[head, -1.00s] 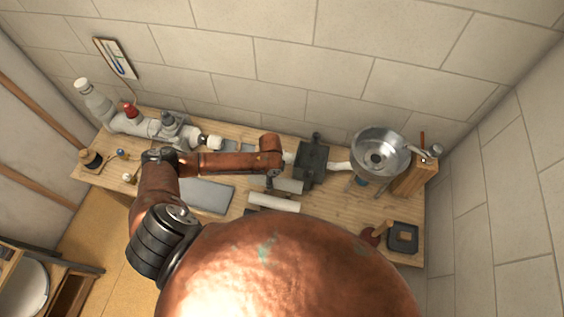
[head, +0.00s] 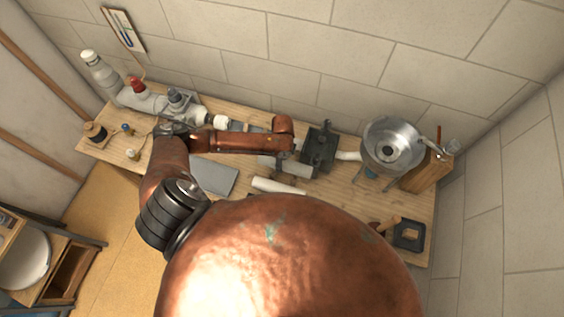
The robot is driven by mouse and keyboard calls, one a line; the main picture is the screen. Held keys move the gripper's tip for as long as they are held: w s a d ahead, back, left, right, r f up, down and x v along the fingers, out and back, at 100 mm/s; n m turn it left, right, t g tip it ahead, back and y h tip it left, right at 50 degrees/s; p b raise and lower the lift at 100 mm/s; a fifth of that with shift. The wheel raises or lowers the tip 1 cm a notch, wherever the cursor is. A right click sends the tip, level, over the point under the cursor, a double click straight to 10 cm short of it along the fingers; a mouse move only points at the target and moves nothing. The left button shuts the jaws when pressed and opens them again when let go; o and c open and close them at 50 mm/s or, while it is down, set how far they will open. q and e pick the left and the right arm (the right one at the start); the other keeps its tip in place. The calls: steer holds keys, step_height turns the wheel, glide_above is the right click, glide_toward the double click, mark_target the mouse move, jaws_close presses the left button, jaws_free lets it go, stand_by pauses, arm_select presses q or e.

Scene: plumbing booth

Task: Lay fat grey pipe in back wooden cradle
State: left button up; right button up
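A fat grey pipe (head: 294,168) lies at the middle of the wooden bench, just below my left forearm in the head view and left of the dark vise. My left arm comes in from the left and reaches over the bench. Its wrist end is above the pipe, and my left gripper is hidden under it. I cannot tell whether it touches the pipe. My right gripper is not in view. I cannot make out the back wooden cradle; my forearm covers part of the bench's back middle.
A dark vise (head: 319,149), steel bowl (head: 392,146) and wooden block (head: 424,174) stand at the right. A white pipe (head: 277,186) and grey plate (head: 214,177) lie nearer the front. White pipework (head: 148,101) is at the back left. A black square frame (head: 409,235) lies front right.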

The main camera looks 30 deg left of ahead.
arm_select(q)
steer(key=shift+f+b, duration=0.3)
steer(key=shift+f, duration=0.1)
steer(key=shift+f+b, duration=0.5)
steer(key=shift+b, duration=0.05)
steer(key=shift+f+b, duration=0.65)
steer(key=shift+b, duration=0.15)
steer(key=shift+f, duration=0.2)
steer(key=shift+f+b, duration=0.75)
steer(key=shift+f, duration=1.2)
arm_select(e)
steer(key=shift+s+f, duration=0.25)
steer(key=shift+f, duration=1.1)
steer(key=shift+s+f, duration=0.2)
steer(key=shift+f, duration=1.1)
arm_select(q)
steer(key=o, duration=1.3)
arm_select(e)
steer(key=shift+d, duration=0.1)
arm_select(q)
steer(key=shift+r, duration=0.15)
